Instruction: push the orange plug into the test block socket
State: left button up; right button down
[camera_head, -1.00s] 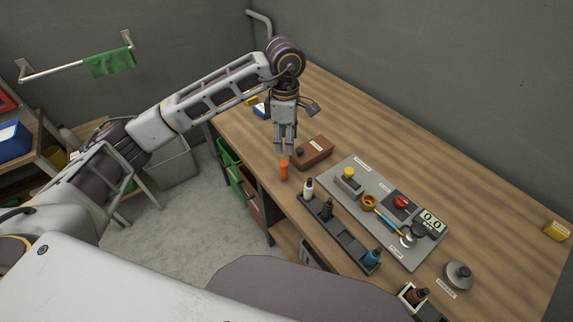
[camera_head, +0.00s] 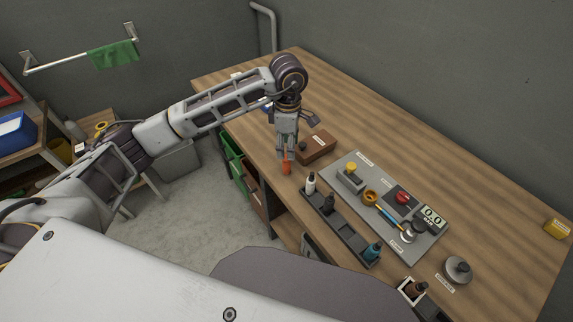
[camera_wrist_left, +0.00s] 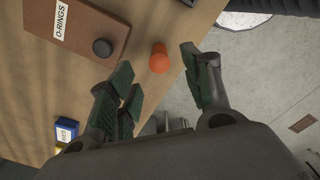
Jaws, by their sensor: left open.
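The orange plug (camera_head: 287,168) stands on the wooden table near its left edge. In the left wrist view it shows as an orange round top (camera_wrist_left: 159,58). My left gripper (camera_head: 286,154) is open and points down at the plug, its fingers overlapping the plug's upper part in the head view. In the left wrist view the open fingers (camera_wrist_left: 158,72) lie on either side of the plug, and I see no grip on it. The test block socket cannot be told for sure; a grey panel (camera_head: 372,229) bears several fittings with labels too small to read. My right gripper is not in view.
A brown box labelled O-RINGS (camera_wrist_left: 85,30) stands beside the plug, also in the head view (camera_head: 318,147). A dark rack (camera_head: 341,229) with bottles lies along the front edge. A round grey weight-like object (camera_head: 457,270) stands at the right. The table's back is clear.

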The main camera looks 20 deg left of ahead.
aim_at(287, 162)
pick_arm(q)
notch_tip(287, 162, down, 3)
jog(key=shift+r, duration=0.1)
jog(key=shift+f, duration=0.3)
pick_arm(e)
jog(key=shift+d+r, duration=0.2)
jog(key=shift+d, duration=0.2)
pick_arm(q)
jog(key=shift+f, duration=0.15)
jog(key=shift+a+f+p, duration=0.2)
jog(key=shift+f+p, duration=0.55)
jog(key=shift+f, duration=0.6)
jog(key=shift+w+f, duration=0.1)
jog(key=shift+f, duration=1)
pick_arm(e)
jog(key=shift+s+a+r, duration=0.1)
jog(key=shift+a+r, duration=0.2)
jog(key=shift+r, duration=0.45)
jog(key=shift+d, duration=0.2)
